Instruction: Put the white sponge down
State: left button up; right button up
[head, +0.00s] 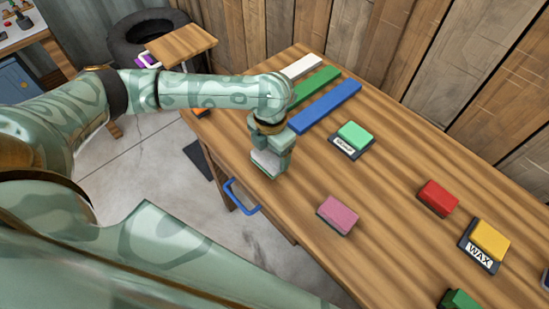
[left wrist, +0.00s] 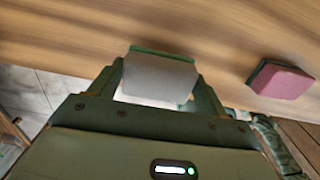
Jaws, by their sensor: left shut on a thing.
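My left gripper (head: 268,165) is shut on the white sponge (head: 267,162) near the left front edge of the wooden table (head: 370,190). In the left wrist view the white sponge (left wrist: 160,78) sits between the two fingers, with a green strip along its far edge. The gripper hides part of the sponge in the head view. I cannot tell whether the sponge touches the table top. My right gripper is not in view.
A pink sponge (head: 338,215) lies right of the gripper. White, green and blue bars (head: 325,106) lie behind it. A green sponge (head: 355,135) on a labelled holder, a red sponge (head: 438,197) and a yellow one (head: 489,239) marked WAX are farther right. Bare wood lies between.

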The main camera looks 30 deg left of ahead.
aim_at(273, 157)
pick_arm(q)
jog(key=shift+w+d+f, duration=0.1)
jog(key=shift+w+f, duration=0.15)
jog(key=shift+f, duration=0.05)
notch_tip(273, 157, down, 3)
jog(key=shift+w+b, duration=0.15)
jog(key=shift+b, duration=0.35)
jog(key=shift+c, duration=0.4)
jog(key=o, duration=1)
jog(key=shift+c, duration=0.2)
